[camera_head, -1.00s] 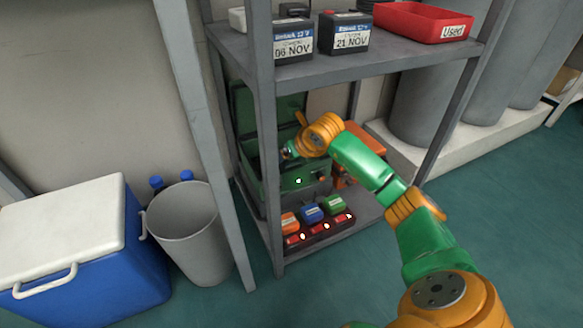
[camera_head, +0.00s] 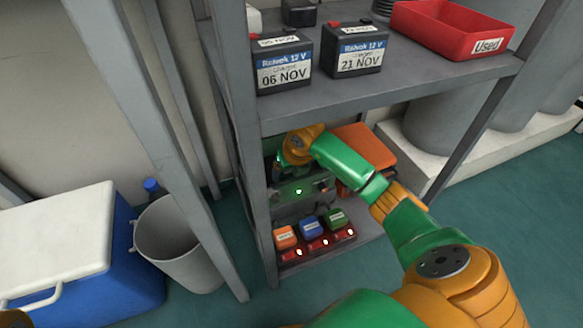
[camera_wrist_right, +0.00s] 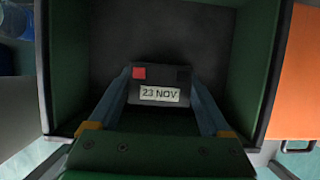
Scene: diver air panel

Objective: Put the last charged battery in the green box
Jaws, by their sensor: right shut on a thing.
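My right gripper (camera_wrist_right: 160,88) is shut on a dark battery (camera_wrist_right: 159,75) with a red terminal and a "23 NOV" label. In the right wrist view the battery is between the fingers, inside the open green box (camera_wrist_right: 243,75). Whether it touches the box floor I cannot tell. In the head view the green box (camera_head: 299,205) stands on the lower shelf with a green light on its front, and my right wrist hides its opening. Two batteries stand on the upper shelf, "06 NOV" (camera_head: 284,77) and "21 NOV" (camera_head: 355,58). My left gripper is not in view.
A red tray marked "Used" (camera_head: 487,46) is on the upper shelf (camera_head: 410,83). An orange case (camera_head: 366,145) is right of the box. Small coloured packs (camera_head: 312,228) with red lights are in front. A grey bin (camera_head: 178,240) and blue cooler (camera_head: 120,275) stand left.

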